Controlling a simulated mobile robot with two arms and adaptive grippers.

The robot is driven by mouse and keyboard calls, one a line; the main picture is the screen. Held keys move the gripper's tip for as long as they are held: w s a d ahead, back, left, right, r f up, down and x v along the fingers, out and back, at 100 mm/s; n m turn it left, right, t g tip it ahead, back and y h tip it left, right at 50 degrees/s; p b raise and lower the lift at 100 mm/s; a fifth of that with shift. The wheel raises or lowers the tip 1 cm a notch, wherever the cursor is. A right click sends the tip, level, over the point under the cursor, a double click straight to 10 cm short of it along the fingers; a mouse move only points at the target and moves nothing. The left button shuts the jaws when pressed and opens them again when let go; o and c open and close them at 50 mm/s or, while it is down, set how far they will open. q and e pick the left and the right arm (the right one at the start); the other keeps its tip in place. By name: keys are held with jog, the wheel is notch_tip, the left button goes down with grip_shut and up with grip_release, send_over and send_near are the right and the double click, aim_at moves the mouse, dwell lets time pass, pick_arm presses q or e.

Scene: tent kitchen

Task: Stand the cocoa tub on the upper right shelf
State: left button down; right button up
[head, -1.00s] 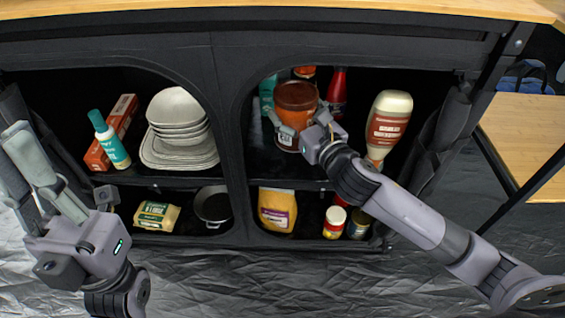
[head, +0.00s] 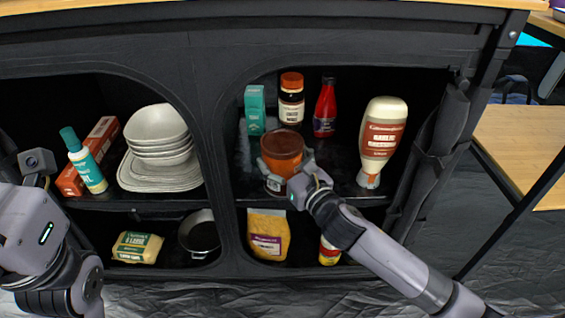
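The cocoa tub (head: 282,148) is a brown-orange tub with a dark orange top. It is upright at the front of the upper right shelf (head: 335,196). My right gripper (head: 284,166) has a finger on each side of the tub and is shut on it. The tub's base seems at shelf level, but the fingers partly hide its lower part, so contact is unclear. My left gripper (head: 28,228) is at the left edge of the view, away from the tub, and its fingers are out of frame.
Behind the tub stand a teal box (head: 255,108), an orange-lidded jar (head: 291,100) and a red bottle (head: 325,108). A garlic sauce bottle (head: 382,135) stands to the right. The divider (head: 220,150) is left of the tub.

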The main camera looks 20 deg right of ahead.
jog(key=o, duration=1.9)
jog(key=shift+f, duration=0.1)
jog(key=shift+o, duration=0.2)
